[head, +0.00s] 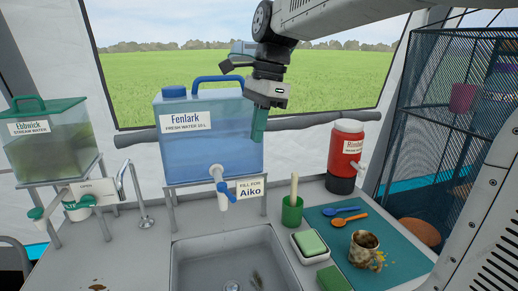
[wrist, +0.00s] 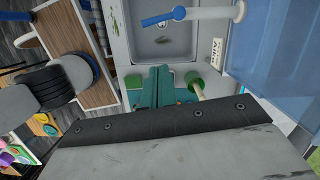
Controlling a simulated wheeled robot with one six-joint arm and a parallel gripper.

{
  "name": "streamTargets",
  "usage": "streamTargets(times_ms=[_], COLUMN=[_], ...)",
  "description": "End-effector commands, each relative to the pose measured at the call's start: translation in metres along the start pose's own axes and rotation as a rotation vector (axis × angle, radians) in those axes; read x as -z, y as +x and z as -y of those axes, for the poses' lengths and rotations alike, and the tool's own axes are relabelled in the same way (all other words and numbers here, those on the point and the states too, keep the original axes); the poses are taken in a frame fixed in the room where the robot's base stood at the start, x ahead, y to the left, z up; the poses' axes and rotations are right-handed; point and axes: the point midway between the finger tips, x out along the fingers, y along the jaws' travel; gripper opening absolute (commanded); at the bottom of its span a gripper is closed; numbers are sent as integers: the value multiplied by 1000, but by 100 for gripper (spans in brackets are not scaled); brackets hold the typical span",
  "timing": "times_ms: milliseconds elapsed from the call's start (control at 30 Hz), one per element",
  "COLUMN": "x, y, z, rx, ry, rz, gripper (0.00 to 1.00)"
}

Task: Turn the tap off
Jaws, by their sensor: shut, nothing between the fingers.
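The large blue water tank labelled "Fenlark" (head: 190,150) stands on a raised stand behind the sink. I cannot tell whether water runs. My gripper (head: 258,136) hangs in front of the tank's right part, above and right of the tap, apart from it. Its teal fingers (wrist: 156,88) are shut and empty.
The grey sink (head: 215,255) lies below. A "Fill for Aiko" card (head: 250,188) sits right of the tap. A green cup with a brush (head: 292,210), a sponge (head: 310,243) and a dirty mug (head: 365,250) stand right. The "Ebbwick" tank (head: 50,145) and a red dispenser (head: 346,150) flank.

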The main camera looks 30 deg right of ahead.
Motion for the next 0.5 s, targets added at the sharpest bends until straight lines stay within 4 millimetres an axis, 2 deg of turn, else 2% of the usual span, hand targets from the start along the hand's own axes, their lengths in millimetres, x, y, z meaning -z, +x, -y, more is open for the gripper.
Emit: streamTargets(times_ms=[100,200,367,500], x=[4,24,74,100], y=[-7,-4,22,42], z=[0,4,9,6], rx=[1,-11,-90,-153], ry=[10,59,194,201], rz=[0,3,127,376], gripper=[0,0,0,0])
